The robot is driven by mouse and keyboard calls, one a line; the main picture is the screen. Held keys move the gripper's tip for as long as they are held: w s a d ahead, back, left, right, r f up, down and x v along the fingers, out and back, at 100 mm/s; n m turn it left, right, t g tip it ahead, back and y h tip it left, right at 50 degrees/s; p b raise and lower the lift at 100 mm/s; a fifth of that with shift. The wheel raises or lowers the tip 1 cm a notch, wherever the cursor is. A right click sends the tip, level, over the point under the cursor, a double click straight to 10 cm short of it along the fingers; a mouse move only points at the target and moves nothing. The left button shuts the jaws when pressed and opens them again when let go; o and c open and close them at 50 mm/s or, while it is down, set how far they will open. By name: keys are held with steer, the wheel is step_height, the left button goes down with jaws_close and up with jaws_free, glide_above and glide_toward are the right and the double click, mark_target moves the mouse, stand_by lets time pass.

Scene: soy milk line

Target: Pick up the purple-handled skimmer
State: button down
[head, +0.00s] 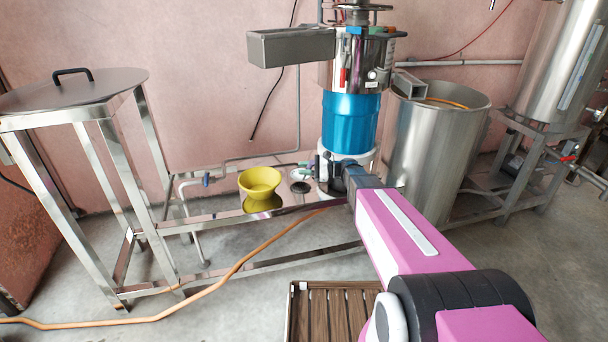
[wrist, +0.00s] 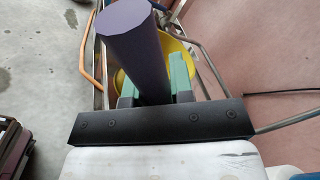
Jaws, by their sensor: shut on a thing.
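The skimmer's thick purple handle (wrist: 135,45) fills the middle of the wrist view, with its end facing the camera. My gripper (wrist: 154,82) is shut on it, with one green fingertip on each side. In the head view my gripper (head: 308,167) is small, beside the base of the blue and steel machine and to the right of the yellow bowl. The skimmer's head is hidden behind the handle in the wrist view. I cannot make the skimmer out clearly in the head view.
The yellow bowl (head: 260,181) stands on the low steel bench; it also shows behind the handle in the wrist view (wrist: 181,60). The blue machine (head: 350,120) and a large steel drum (head: 433,150) stand close on the right. An orange hose (head: 240,262) crosses the floor.

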steer(key=s+a+r, duration=0.7)
steer(key=a+r, duration=0.1)
steer(key=a, duration=0.1)
steer(key=shift+s+r, duration=0.15)
steer(key=shift+r, duration=0.1)
stand_by(1.0)
